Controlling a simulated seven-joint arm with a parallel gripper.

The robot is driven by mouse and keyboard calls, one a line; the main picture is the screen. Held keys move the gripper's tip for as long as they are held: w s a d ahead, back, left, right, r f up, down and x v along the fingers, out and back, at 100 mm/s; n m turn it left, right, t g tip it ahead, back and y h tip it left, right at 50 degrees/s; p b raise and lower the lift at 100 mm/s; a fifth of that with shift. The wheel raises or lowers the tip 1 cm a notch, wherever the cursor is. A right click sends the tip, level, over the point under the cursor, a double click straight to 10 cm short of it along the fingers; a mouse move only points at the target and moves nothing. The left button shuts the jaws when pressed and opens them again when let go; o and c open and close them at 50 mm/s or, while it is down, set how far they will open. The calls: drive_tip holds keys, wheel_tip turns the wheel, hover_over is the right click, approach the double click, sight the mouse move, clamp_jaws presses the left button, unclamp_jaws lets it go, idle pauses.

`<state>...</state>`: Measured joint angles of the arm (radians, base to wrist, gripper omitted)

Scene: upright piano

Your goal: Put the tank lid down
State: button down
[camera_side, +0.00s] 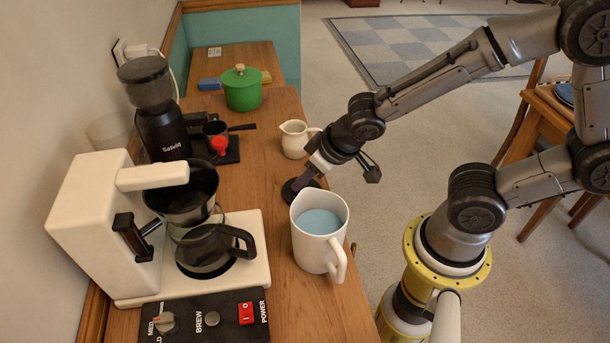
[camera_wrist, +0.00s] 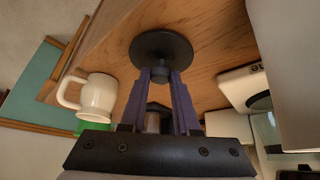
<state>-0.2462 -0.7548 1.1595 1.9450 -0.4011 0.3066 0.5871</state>
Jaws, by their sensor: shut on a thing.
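The tank lid, a round black disc (camera_side: 292,192) with a small knob, is at the right edge of the wooden counter, between the cream creamer and the white jug. My gripper (camera_side: 303,182) is shut on its knob from above and tilted. In the wrist view, the purple fingers of the gripper (camera_wrist: 160,76) pinch the knob, with the lid (camera_wrist: 160,45) flat beyond the fingertips. I cannot tell whether the lid touches the counter or hovers just above it. The white coffee machine (camera_side: 95,225) stands on the left, with a glass carafe (camera_side: 207,252) in it.
A white jug (camera_side: 312,255) of blue liquid stands close in front of the lid. The cream creamer (camera_side: 294,138) is just behind it and shows in the wrist view (camera_wrist: 97,97). A black grinder (camera_side: 160,120) and green pot (camera_side: 242,92) stand farther back. Bare counter (camera_side: 255,185) lies left of the lid.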

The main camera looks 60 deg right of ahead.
drive_tip(key=c, duration=0.6)
unclamp_jaws()
drive_tip(key=shift+f, duration=0.1)
drive_tip(key=shift+c, duration=0.2)
drive_tip(key=shift+s+r, duration=0.1)
drive_tip(key=shift+r, duration=0.35)
drive_tip(key=s+d+r, duration=0.2)
drive_tip(key=s+r, duration=0.5)
drive_tip(key=s+d+r, duration=0.3)
drive_tip(key=s+r, duration=0.3)
drive_tip(key=r, duration=0.1)
drive_tip(key=shift+s+r, duration=0.3)
drive_tip(key=shift+s, duration=0.05)
